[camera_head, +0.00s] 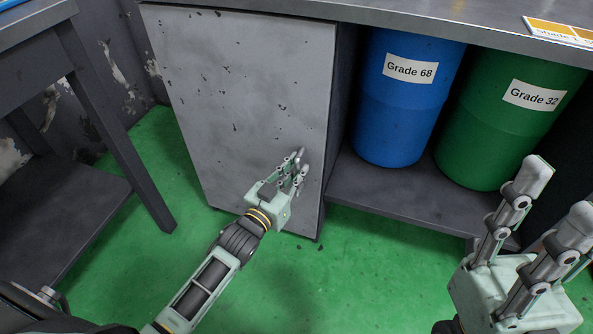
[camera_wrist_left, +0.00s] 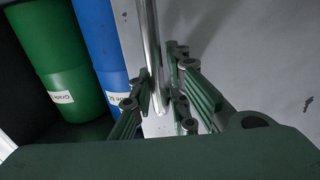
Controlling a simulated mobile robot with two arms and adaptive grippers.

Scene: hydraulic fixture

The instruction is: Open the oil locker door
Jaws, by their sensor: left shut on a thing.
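The oil locker door (camera_head: 235,85) is a grey, scuffed panel at the left of the workbench in the head view. It looks shut or nearly so; I cannot tell if there is a small gap at its right edge. My left gripper (camera_head: 297,168) is at the lower right part of the door, shut on the metal bar handle. In the left wrist view the handle (camera_wrist_left: 150,45) runs between the fingers of the left gripper (camera_wrist_left: 160,95). My right gripper (camera_head: 559,193) is at the lower right, open and empty, apart from the door.
A blue Grade 68 drum (camera_head: 402,115) and a green Grade 32 drum (camera_head: 500,135) stand on the open shelf (camera_head: 380,190) right of the door. A dark metal table (camera_head: 65,205) stands at the left. Green floor (camera_head: 340,285) is clear before the locker.

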